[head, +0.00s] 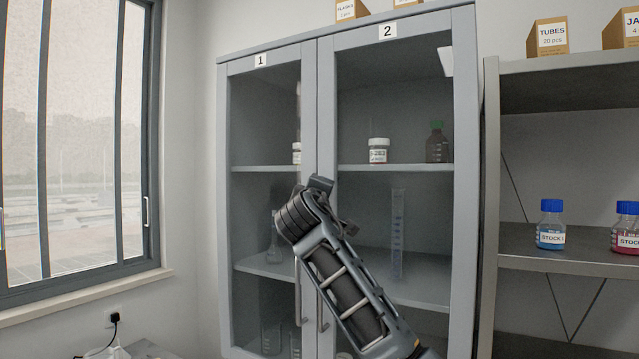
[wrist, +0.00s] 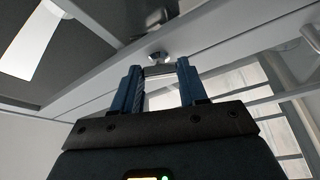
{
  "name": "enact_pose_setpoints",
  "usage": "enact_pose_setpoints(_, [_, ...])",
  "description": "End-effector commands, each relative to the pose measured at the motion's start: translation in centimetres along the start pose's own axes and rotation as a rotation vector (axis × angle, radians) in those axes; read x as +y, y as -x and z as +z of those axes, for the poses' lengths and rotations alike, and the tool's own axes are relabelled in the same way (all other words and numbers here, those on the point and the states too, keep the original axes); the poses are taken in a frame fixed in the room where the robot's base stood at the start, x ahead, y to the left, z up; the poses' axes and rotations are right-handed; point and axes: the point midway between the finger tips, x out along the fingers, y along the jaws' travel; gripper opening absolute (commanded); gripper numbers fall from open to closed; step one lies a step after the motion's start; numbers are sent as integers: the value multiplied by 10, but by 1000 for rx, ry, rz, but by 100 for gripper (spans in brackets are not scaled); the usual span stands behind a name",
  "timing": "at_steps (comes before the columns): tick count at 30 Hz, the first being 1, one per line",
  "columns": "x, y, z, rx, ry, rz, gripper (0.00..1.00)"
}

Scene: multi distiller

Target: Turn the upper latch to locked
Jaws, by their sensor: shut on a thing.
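The grey two-door cabinet (head: 323,120) stands ahead with both glass doors closed, marked 1 and 2. My arm reaches up in front of the meeting door edges in the head view and hides the fingers and the latch there. In the wrist view my gripper (wrist: 158,73) has its two blue fingers up against the door frame. The upper latch (wrist: 158,57), a small round metal piece on the frame, shows just past the fingertips. The fingers are shut on its lower part, which is mostly hidden between them. I cannot tell its exact turn.
Door handles (head: 298,290) hang low on the doors. Behind the glass are jars, a brown bottle (head: 437,143) and a cylinder (head: 397,232). An open shelf (head: 570,262) with bottles stands at the right. A window (head: 80,140) is at the left.

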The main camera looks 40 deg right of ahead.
Motion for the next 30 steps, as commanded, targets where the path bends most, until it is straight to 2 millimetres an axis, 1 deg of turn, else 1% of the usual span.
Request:
enact_pose_setpoints(1, [3,0,-2,4,35,-16,12])
enact_pose_setpoints(6, [3,0,-2,3,163,-67,12])
enact_pose_setpoints(15, [4,0,-2,3,319,-130,12])
enact_pose_setpoints(21, [3,0,-2,3,368,-151,12])
enact_pose_setpoints(30, [3,0,-2,3,383,-157,12])
